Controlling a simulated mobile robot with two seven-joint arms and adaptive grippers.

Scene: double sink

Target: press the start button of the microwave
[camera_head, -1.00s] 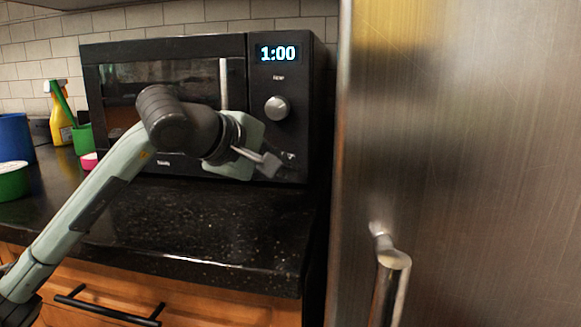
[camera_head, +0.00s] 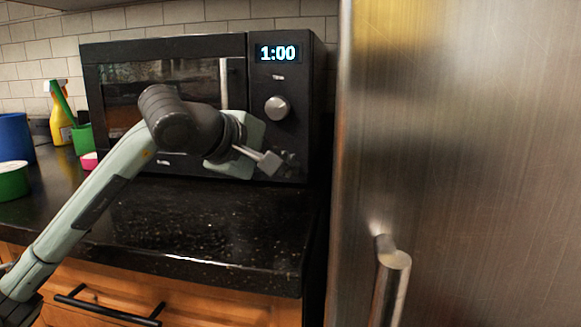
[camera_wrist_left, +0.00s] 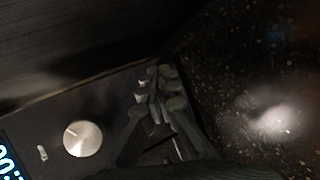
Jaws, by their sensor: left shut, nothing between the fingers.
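The black microwave (camera_head: 165,52) stands on the dark counter with its door shut. Its display (camera_head: 277,53) reads 1:00, with a silver knob (camera_head: 277,107) below it. The knob also shows in the left wrist view (camera_wrist_left: 82,139). My left gripper (camera_head: 274,163) is shut and empty, its fingertips at the lower part of the control panel, below the knob. In the left wrist view the fingers (camera_wrist_left: 158,82) are together in front of the lower panel. They hide the start button, and I cannot tell whether they touch the panel. My right gripper is not in view.
A steel fridge door (camera_head: 460,160) with a handle (camera_head: 389,285) stands close on the right. A yellow spray bottle (camera_head: 60,120), a green cup (camera_head: 82,140) and a blue container (camera_head: 14,137) are at the left. The counter (camera_head: 200,220) before the microwave is clear.

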